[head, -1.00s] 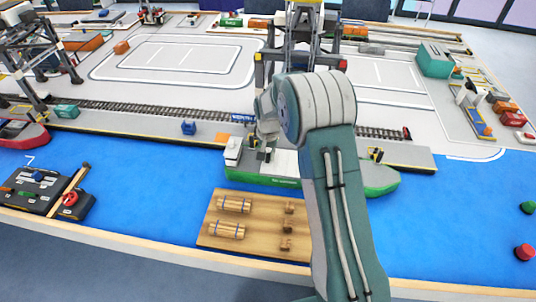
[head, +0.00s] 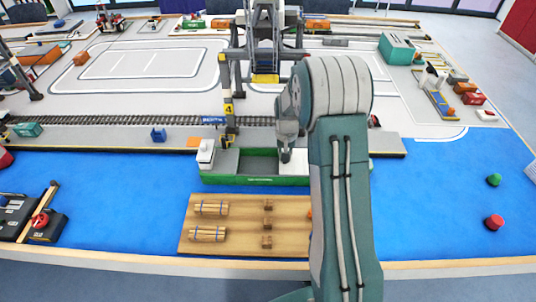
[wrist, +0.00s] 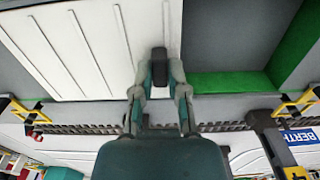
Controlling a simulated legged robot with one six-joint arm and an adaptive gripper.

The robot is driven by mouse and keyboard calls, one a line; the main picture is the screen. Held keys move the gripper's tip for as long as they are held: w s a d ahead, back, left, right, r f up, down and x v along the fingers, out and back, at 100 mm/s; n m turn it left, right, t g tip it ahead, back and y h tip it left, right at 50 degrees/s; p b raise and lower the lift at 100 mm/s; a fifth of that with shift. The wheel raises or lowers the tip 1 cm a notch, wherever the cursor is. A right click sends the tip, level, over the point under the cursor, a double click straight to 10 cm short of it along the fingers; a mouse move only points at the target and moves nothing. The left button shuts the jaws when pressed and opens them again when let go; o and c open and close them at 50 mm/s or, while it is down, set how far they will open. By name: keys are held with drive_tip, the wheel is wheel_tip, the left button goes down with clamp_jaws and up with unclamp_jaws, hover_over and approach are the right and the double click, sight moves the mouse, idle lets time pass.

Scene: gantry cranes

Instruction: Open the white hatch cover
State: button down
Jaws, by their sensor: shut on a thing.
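The white hatch cover (wrist: 85,40) is a ribbed white panel at the left of the wrist view. It also shows on the green-hulled ship (head: 226,180) in the head view, just right of an open hold (head: 258,164), and is partly behind my arm. My gripper (wrist: 160,70) is shut on the dark handle (wrist: 159,55) near the cover's right edge. In the wrist view the hold's grey floor and green wall (wrist: 225,83) are bare to the right of the handle. My gripper's fingertips are hard to make out in the head view (head: 286,154).
A gantry crane (head: 228,110) stands on the quay behind the ship. A white cabin (head: 206,152) is at the ship's left end. A wooden board (head: 240,240) with several small pieces lies in front. Yellow fittings (wrist: 290,105) stand along the quay side.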

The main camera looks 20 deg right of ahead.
drive_tip(key=shift+s+d+f, duration=0.1)
drive_tip(key=shift+s+d, duration=0.25)
drive_tip(key=shift+d, duration=0.3)
drive_tip(key=c, duration=0.6)
unclamp_jaws()
drive_tip(key=shift+c, duration=0.2)
wheel_tip(320, 180, up, 12)
drive_tip(key=shift+w, duration=0.1)
